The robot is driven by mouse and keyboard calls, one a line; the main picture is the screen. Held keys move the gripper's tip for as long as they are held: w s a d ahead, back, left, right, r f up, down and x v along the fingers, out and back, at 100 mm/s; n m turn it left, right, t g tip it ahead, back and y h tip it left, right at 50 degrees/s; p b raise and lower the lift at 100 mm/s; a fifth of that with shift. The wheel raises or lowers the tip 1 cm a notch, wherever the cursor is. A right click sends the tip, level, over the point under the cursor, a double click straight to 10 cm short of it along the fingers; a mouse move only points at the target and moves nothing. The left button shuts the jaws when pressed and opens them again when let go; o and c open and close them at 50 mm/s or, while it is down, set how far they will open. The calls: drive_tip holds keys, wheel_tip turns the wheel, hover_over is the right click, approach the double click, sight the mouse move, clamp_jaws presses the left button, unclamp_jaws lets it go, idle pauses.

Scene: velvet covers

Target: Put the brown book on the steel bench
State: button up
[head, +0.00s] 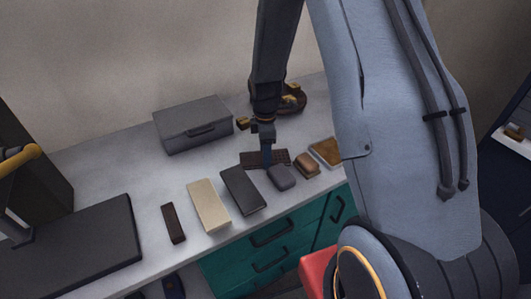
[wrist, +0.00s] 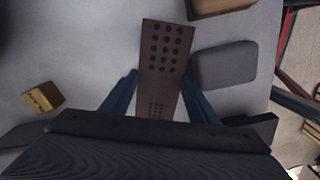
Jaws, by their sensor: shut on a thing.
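A dark brown, flat oblong thing with rows of dark dots (head: 279,156) is at the grey worktop; it may be the brown book, though no title or pages show. My gripper (head: 267,160) points down at it. In the wrist view my gripper (wrist: 160,78) has its blue fingers on both long sides of the dotted brown thing (wrist: 164,35), shut on it. I cannot tell whether it rests on the worktop or is just clear of it. I cannot tell for sure which surface is the steel bench.
On the pale grey worktop (head: 130,195) stand a grey case (head: 190,122), a beige block (head: 208,205), a dark grey block (head: 243,190), a small dark brown bar (head: 173,223), a rounded grey block (head: 281,177) and a brown block (head: 307,165). Teal drawers (head: 262,250) are below.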

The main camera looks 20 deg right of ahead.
drive_tip(key=o, duration=0.9)
drive_tip(key=shift+c, duration=0.2)
wheel_tip(320, 180, up, 11)
drive_tip(key=b, duration=0.3)
drive_tip(key=s+a+r+m+t, duration=0.1)
drive_tip(key=s+r+m, duration=0.1)
drive_tip(key=s+m, duration=1.3)
drive_tip(key=s, duration=0.3)
drive_tip(key=shift+a+m, duration=0.4)
